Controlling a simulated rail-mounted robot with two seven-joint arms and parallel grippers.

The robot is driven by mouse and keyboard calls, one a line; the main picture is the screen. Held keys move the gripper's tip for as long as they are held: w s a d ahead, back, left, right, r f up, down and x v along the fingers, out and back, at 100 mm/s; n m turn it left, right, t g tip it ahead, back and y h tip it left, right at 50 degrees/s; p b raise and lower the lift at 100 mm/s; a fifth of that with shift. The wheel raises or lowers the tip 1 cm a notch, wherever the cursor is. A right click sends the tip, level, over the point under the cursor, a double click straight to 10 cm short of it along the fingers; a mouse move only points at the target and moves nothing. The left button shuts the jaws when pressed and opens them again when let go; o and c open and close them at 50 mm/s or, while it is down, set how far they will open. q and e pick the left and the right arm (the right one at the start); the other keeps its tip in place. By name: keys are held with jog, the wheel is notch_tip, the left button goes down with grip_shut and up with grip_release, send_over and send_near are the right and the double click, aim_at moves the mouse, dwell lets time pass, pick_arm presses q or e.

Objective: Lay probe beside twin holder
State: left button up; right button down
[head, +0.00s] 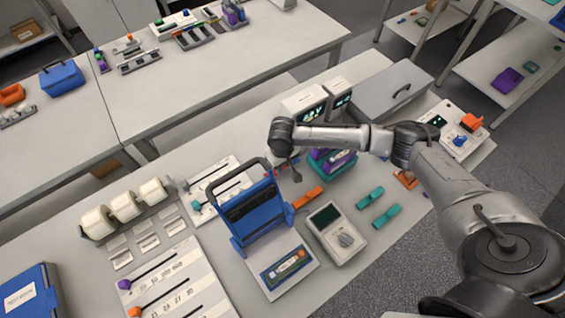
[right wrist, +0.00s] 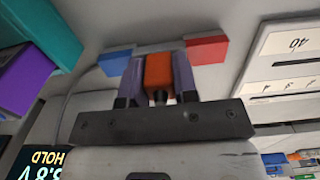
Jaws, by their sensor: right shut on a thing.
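My right gripper (right wrist: 158,85) is shut on an orange block-shaped piece, likely the probe (right wrist: 158,72), which sits between its two fingers in the right wrist view. In the head view my right gripper (head: 293,172) hangs just right of the blue stand, and the held piece is hard to make out there. Beyond the fingers, a red block (right wrist: 206,50) and a blue block (right wrist: 116,61) sit at two ends of a grey piece, possibly the twin holder. I cannot tell whether the held piece touches it. My left gripper is not in view.
The blue handled stand (head: 262,212) is close to my right gripper. A handheld meter (head: 336,236), an orange piece (head: 308,197) and two teal pieces (head: 378,207) lie to the right. A teal and purple stack (head: 330,165) stands nearby. Bare bench shows around the teal pieces.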

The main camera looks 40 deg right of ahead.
dwell(0.3)
jog(key=c, duration=0.9)
grip_release()
jog(key=shift+f, duration=0.1)
notch_tip(320, 180, up, 12)
jog(key=shift+w+r+p, duration=0.1)
jog(key=shift+r+p, duration=0.05)
jog(key=shift+p, duration=0.4)
